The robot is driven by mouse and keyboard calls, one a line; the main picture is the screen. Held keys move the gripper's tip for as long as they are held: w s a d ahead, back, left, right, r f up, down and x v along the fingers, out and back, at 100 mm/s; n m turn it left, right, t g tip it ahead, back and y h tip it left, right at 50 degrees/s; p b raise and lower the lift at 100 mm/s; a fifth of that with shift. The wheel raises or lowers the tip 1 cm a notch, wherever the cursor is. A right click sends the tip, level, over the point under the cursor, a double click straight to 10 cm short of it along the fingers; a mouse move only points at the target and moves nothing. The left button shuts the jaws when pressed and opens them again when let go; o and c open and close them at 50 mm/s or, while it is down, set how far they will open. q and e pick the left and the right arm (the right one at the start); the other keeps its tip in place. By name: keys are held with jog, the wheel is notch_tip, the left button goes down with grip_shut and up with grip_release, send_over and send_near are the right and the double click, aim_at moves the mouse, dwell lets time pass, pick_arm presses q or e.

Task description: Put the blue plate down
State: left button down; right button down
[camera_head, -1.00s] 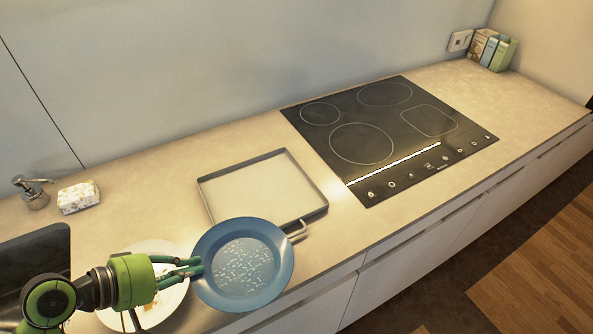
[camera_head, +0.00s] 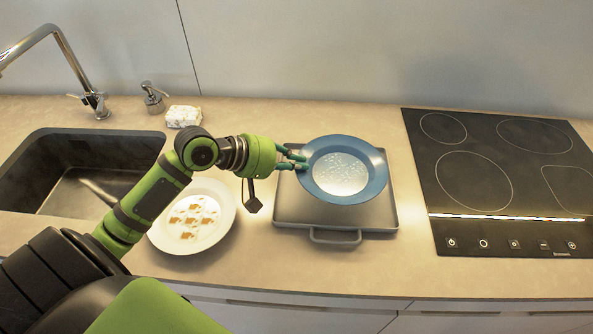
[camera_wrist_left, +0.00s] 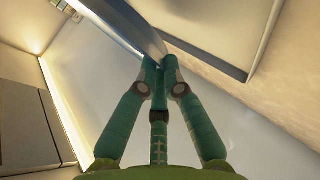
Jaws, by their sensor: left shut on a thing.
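The blue plate (camera_head: 378,180) has a wide rim and a pale speckled centre. In the head view it is over the grey tray (camera_head: 290,212), a flat tray with a handle at its front. I cannot tell whether the plate touches the tray. My left gripper (camera_head: 296,160) is shut on the plate's left rim. In the left wrist view, the gripper's fingers (camera_wrist_left: 160,75) meet on the plate's edge (camera_wrist_left: 118,20), which shows nearly edge-on. My right gripper is out of view.
A white plate (camera_head: 228,200) with brown and white pieces lies left of the tray. A sink (camera_head: 30,190) with a faucet (camera_head: 75,70) is at the left. A soap dispenser (camera_head: 153,100) and a sponge (camera_head: 184,116) stand behind. A black cooktop (camera_head: 500,225) is at the right.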

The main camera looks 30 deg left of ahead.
aim_at(294, 181)
pick_arm(q)
jog(key=shift+w+a+f, duration=0.4)
jog(key=shift+w+a, duration=0.05)
jog(key=shift+w, duration=0.2)
jog(key=shift+w+a+f, duration=0.4)
jog(key=shift+w+a, duration=0.05)
jog(key=shift+w, duration=0.15)
notch_tip(294, 181, down, 3)
jog(key=shift+p, duration=0.35)
jog(key=shift+f, duration=0.55)
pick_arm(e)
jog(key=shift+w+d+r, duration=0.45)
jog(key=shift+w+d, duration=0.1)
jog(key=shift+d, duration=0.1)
pick_arm(q)
jog(key=c, duration=1.8)
grip_release()
jog(key=shift+f, duration=0.25)
jog(key=o, duration=0.4)
jog(key=shift+s, duration=0.1)
jog(key=shift+r, duration=0.1)
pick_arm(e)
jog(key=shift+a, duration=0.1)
